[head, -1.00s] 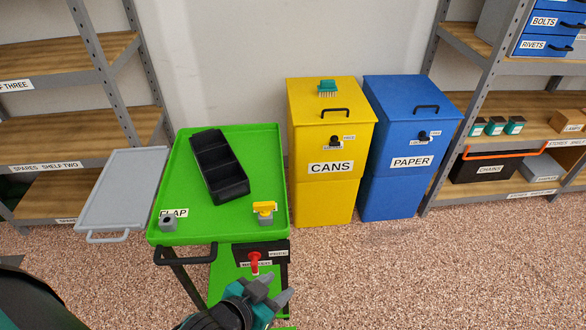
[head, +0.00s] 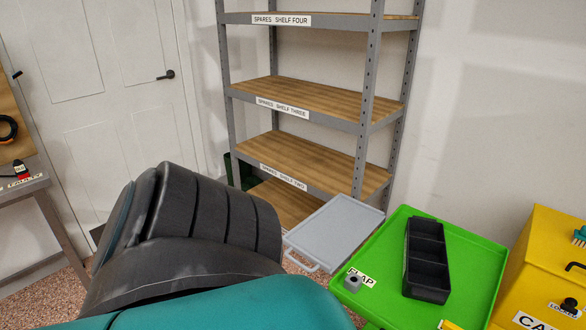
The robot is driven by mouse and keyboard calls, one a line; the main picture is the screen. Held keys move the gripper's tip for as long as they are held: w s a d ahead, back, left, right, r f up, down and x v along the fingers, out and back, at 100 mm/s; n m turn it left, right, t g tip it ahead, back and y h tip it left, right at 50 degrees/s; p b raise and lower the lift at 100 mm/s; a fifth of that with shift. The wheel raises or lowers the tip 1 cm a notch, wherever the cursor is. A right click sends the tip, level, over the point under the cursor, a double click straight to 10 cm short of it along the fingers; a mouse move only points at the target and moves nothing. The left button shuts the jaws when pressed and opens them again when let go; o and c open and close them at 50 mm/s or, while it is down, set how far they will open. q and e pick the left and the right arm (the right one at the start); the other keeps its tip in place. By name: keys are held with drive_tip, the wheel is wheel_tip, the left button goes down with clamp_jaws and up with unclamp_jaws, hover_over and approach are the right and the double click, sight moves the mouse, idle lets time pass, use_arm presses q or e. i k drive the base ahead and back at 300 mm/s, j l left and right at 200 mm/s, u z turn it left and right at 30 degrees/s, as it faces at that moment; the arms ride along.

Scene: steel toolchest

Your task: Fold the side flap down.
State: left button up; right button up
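The side flap (head: 335,229) is a light grey panel with a raised rim and a handle (head: 301,256) at its near left end. It sticks out level from the left side of the green cart top (head: 455,262). A "FLAP" label (head: 361,277) and a small grey block with a hole (head: 352,284) are at the cart's near left corner. My own large black and teal arm fills the lower left and comes close to the flap's handle in the picture. Neither gripper shows in this view.
A black divided bin (head: 427,262) lies on the cart. The yellow cans bin (head: 540,270) stands right of it. A steel shelf unit (head: 315,118) with wooden boards stands behind the flap. A door (head: 110,90) and a bench (head: 25,188) are at left.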

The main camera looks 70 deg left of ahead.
sight(327, 237)
drive_tip(key=u, duration=2.25)
drive_tip(key=i+j+u, duration=0.5)
drive_tip(key=j+u, duration=0.15)
drive_tip(key=i+j+u, duration=0.3)
drive_tip(key=i, duration=0.2)
drive_tip(key=i+j+u, duration=0.25)
drive_tip(key=i, duration=0.25)
drive_tip(key=i+z, duration=0.2)
drive_tip(key=z, duration=0.25)
drive_tip(key=i+z, duration=0.2)
drive_tip(key=z, duration=0.2)
drive_tip(key=i+j+z, duration=0.2)
drive_tip(key=z, duration=0.25)
drive_tip(key=i+z, duration=0.1)
drive_tip(key=z, duration=0.35)
drive_tip(key=i+z, duration=0.15)
drive_tip(key=z, duration=0.3)
drive_tip(key=i+j+z, duration=0.1)
drive_tip(key=z, duration=0.35)
drive_tip(key=i+j+z, duration=0.1)
drive_tip(key=z, duration=0.35)
drive_tip(key=i+j+z, duration=0.1)
drive_tip(key=z, duration=0.35)
drive_tip(key=j+z, duration=0.2)
drive_tip(key=z, duration=0.25)
